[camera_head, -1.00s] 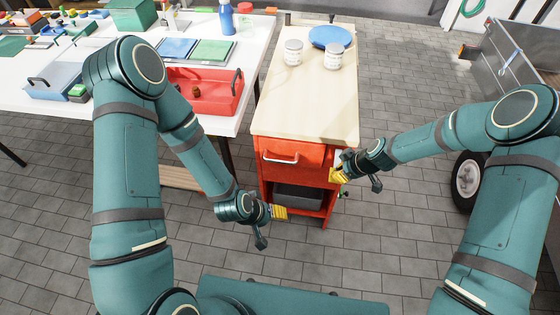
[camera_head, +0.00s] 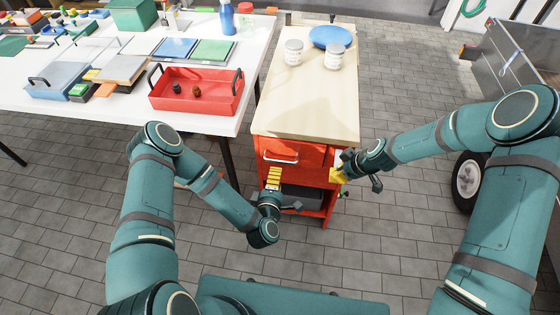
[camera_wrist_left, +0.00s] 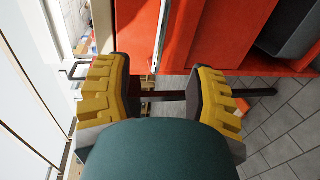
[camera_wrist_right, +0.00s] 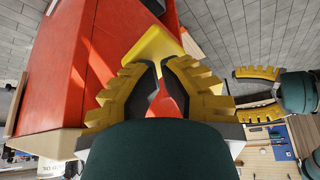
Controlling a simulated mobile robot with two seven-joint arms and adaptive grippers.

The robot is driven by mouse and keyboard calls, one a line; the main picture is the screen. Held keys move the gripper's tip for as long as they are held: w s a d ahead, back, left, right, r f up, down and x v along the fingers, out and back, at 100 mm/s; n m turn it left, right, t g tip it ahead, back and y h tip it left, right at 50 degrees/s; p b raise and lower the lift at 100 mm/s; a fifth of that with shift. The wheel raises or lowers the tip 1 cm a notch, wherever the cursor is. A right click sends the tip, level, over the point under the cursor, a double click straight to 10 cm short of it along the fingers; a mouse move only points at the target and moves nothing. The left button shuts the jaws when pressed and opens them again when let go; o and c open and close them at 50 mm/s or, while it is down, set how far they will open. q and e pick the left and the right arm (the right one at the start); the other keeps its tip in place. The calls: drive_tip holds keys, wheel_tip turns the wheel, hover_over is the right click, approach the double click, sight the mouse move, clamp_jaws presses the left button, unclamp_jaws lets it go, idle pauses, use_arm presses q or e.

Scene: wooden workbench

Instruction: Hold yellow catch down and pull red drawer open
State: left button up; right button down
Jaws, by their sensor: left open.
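The red drawer (camera_head: 270,147) is in the wood-topped cabinet, its front apparently flush with the frame. Its silver handle (camera_head: 282,159) also shows in the left wrist view (camera_wrist_left: 160,35). My left gripper (camera_head: 274,177) is open just below and in front of the handle; the bar lines up with the gap between its fingers, and I see no contact. My right gripper (camera_head: 338,176) is at the cabinet's right front edge. In the right wrist view, its nearly closed fingertips meet the yellow catch (camera_wrist_right: 157,42); whether they grip or only press it is unclear.
A grey bin (camera_head: 300,195) sits on the shelf below the drawer. Two white jars (camera_head: 293,52) and a blue plate (camera_head: 330,36) stand on the cabinet top. The white table (camera_head: 120,107) with a red tray (camera_head: 197,104) is to the left.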

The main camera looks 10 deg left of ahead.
sight(280, 161)
use_arm(q)
drive_tip(key=shift+w+f, duration=0.25)
drive_tip(key=shift+w, duration=1.15)
drive_tip(key=shift+w+f, duration=0.3)
drive_tip(key=shift+w, duration=1.1)
drive_tip(key=shift+w+f, duration=0.25)
drive_tip(key=shift+w, duration=1.15)
clamp_jaws()
drive_tip(key=s, duration=0.7)
drive_tip(key=shift+o, duration=0.4)
unclamp_jaws()
